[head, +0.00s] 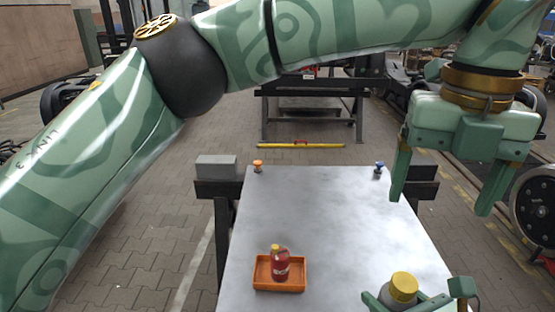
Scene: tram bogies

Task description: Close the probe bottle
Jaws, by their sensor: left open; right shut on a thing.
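A grey bottle with a yellow top (401,291) is at the front right of the table, cut off by the bottom edge. I cannot tell whether its yellow cap is fully seated. My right gripper (402,304) is shut on this bottle, with its fingers around the body below the cap. My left gripper (440,204) is open and empty, fingers pointing down, above the table's right edge and up from the bottle in the picture. A small red bottle with a yellow cap (281,266) stands upright in an orange tray (262,274).
The grey table (315,215) is clear in its middle. An orange-topped knob (258,166) and a blue-topped knob (379,168) are at its far edge. A grey block (216,166) lies beyond the far left corner. A yellow level (300,145) lies farther back.

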